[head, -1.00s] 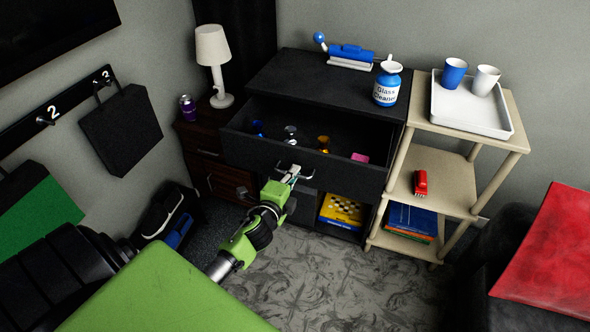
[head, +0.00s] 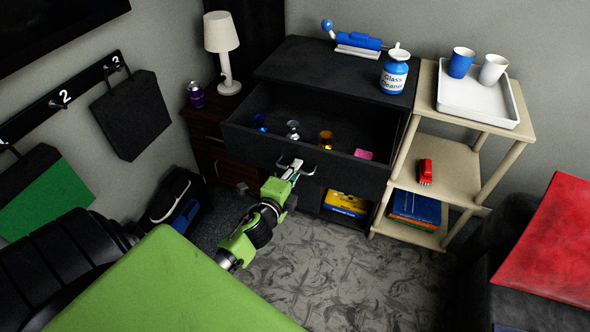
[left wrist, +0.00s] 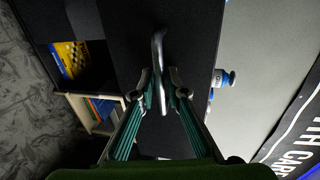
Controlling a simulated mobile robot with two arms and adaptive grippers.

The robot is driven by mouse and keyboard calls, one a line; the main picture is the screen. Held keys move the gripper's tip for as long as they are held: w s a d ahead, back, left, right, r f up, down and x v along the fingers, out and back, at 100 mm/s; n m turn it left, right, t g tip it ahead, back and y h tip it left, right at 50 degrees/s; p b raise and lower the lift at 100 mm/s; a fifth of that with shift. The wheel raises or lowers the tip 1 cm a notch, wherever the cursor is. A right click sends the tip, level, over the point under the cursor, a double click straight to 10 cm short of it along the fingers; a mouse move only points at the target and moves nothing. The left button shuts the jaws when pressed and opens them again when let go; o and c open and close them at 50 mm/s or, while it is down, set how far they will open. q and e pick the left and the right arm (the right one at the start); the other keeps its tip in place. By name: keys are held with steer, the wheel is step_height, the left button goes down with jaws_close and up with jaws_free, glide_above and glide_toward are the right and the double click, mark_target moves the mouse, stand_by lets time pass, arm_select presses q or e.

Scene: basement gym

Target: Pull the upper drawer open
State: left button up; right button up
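The upper drawer (head: 255,142) of the black cabinet (head: 300,62) stands well out. It holds a blue item (head: 261,122), a silver item (head: 293,130), an amber cup (head: 325,139) and a pink block (head: 363,154). My left gripper (head: 293,168) is at the drawer's metal handle (head: 312,171), in front of the drawer face. In the left wrist view, the handle (left wrist: 158,50) runs between the two fingers (left wrist: 160,88), which look closed on it, though small gaps seem to show beside the bar. My right gripper is out of view.
A lamp (head: 222,45) is on the left. Patterned carpet (head: 330,265) in front is clear.

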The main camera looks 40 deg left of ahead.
arm_select(q)
steer(key=shift+s, duration=0.15)
steer(key=v, duration=1.1)
steer(key=shift+s+r, duration=0.15)
steer(key=shift+s, duration=0.2)
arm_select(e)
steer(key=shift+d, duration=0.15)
arm_select(q)
steer(key=shift+d, duration=0.1)
